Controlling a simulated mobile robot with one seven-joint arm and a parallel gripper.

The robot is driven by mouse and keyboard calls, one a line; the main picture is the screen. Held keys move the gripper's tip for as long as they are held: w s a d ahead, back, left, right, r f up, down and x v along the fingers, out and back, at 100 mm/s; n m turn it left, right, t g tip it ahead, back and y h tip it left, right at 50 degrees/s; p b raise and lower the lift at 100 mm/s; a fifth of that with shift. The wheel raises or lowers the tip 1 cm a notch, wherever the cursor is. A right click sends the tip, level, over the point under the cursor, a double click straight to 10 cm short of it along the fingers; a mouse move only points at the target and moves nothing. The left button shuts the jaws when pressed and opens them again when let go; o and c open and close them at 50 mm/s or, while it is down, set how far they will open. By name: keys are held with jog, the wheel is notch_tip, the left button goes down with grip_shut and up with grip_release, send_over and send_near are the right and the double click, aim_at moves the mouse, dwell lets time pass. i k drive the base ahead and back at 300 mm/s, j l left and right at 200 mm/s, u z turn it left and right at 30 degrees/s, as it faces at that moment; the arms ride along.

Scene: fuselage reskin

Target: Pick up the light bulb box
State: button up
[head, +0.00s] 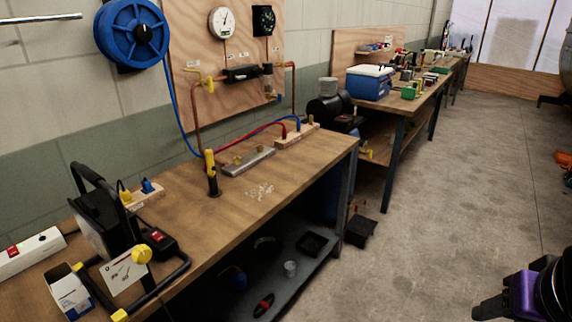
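A small white and blue box (70,291) stands at the lower left on the front wooden workbench (225,205). It looks like the light bulb box, but its print is too small to read. Its dark top looks open. It stands just left of a black stand with yellow knobs (120,262). My gripper (490,308) shows in part at the lower right corner, black with a purple part, over the floor. It is far to the right of the box and apart from it. Its fingers are not clear enough to tell open from shut.
A white power strip (30,252) lies behind the box. A blue hose reel (132,32) hangs on the wall. A lower shelf (285,285) holds small items. The concrete floor (420,240) is mostly clear.

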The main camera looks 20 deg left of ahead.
aim_at(68, 290)
jog(key=u, duration=2.6)
jog(key=z, duration=1.5)
jog(key=k+j, duration=0.25)
jog(key=j, duration=0.2)
jog(key=k+j, duration=0.25)
jog(key=j, duration=0.15)
jog(key=k+j+u, duration=0.15)
jog(key=j, duration=0.25)
jog(key=j+u, duration=0.15)
jog(key=j, duration=0.25)
jog(key=i+l+z, duration=0.1)
jog(key=l+z, duration=0.15)
jog(key=l, duration=0.2)
jog(key=i+l+z, duration=0.2)
jog(key=l, duration=0.25)
jog(key=k, duration=0.05)
